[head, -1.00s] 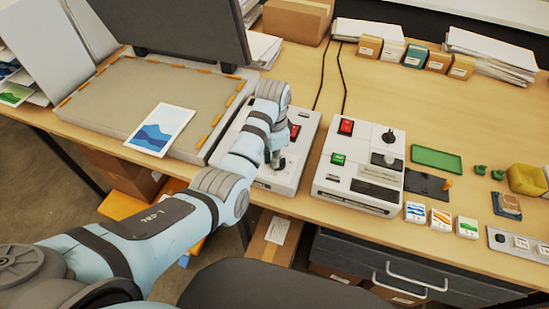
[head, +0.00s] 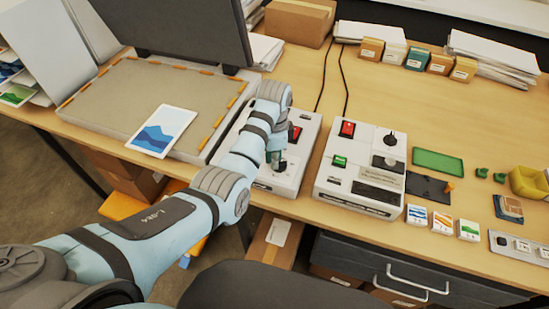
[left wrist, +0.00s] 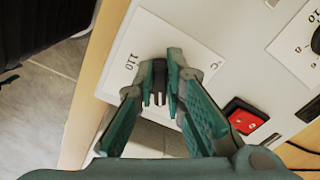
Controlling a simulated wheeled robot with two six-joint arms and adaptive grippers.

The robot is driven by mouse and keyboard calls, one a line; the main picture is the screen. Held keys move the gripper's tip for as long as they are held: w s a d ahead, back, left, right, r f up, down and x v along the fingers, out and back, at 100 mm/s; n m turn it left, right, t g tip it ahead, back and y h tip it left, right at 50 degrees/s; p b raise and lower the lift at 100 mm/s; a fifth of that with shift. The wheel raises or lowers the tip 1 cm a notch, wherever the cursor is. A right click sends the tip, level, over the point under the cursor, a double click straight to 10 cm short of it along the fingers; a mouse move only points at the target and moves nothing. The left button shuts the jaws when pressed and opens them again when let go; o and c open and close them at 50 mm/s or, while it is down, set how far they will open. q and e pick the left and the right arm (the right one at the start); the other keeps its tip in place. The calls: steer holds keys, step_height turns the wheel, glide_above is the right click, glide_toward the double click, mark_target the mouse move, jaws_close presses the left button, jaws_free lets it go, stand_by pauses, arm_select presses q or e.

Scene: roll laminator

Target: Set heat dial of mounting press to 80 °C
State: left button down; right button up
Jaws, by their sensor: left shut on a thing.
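The mounting press (head: 309,136) is the white box left of a similar white machine, on the table's front part. It has a red switch (head: 294,133), also seen in the left wrist view (left wrist: 245,116). My left gripper (head: 277,160) points down over its near part. In the left wrist view the gripper (left wrist: 164,88) is shut on the dark heat dial (left wrist: 158,82), with a finger on each side. A "110" mark and a "C" show on the white plate around the dial. Its pointer and the 80 mark are hidden or cannot be made out. My right gripper is not in view.
A second white machine (head: 330,188) with red and green switches and dark knobs stands close on the right. A grey flat press bed (head: 110,100) with a picture card (head: 163,131) lies left. A green tray (head: 438,162) and small cards lie right. Open tabletop lies behind.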

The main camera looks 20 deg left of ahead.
arm_select(q)
steer(key=c, duration=1.7)
jaws_free()
steer(key=shift+o, duration=0.2)
